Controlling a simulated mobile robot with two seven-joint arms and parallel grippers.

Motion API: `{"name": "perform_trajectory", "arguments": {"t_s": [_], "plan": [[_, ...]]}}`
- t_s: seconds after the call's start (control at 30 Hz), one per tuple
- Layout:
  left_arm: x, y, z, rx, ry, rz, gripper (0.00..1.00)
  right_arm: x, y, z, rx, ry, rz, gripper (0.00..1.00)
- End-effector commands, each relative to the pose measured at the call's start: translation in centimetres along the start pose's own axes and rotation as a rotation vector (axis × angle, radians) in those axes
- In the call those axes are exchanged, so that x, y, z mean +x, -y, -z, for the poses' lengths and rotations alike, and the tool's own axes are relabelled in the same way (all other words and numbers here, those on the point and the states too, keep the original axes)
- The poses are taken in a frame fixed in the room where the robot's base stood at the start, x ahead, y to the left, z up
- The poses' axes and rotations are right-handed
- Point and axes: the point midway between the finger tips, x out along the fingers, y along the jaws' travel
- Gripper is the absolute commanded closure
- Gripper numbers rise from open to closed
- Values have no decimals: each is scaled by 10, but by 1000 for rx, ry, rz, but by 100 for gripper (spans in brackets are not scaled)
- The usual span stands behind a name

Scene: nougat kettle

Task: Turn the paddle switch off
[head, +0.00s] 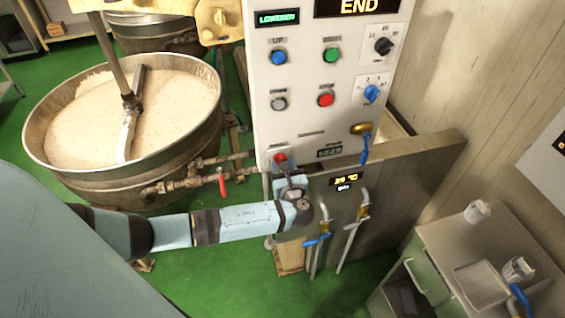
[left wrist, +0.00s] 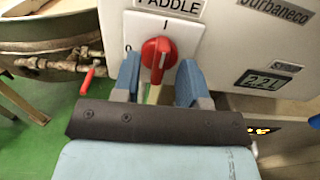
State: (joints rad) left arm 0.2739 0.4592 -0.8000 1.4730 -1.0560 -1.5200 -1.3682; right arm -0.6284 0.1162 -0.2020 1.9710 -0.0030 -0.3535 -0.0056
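The paddle switch is a red rotary knob (left wrist: 158,52) on a white plate marked PADDLE, with an I above and a 0 at left. Its grip stands nearly upright, toward the I. In the head view the knob (head: 280,158) is low on the white control panel. My left gripper (left wrist: 159,80) is open, with its blue fingers on either side of the knob and gaps showing between. In the head view the left gripper (head: 290,182) is just below the knob and its fingertips are hard to make out. My right gripper is not in view.
The control panel (head: 303,120) carries several buttons, dials and an END display. A kettle (head: 115,180) of pale mix with a paddle stands at left. Blue-handled valves (head: 318,240) are below the panel. A cabinet (head: 425,260) stands at right. The green floor is partly clear.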

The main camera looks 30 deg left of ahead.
Motion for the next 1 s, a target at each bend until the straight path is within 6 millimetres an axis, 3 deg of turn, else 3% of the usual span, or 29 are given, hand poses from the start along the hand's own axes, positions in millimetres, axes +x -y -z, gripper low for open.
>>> {"name": "perform_trajectory", "arguments": {"t_s": [0.4, 0.57, 0.6, 1.0], "plan": [[9, 0, 0, 0, 0, -1, 61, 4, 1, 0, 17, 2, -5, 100], [9, 0, 0, 0, 0, -1, 97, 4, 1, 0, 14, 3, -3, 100], [9, 0, 0, 0, 0, -1, 100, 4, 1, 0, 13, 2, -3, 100], [8, 0, 2, -55, -1, 0, 100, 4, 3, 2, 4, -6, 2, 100]]}}
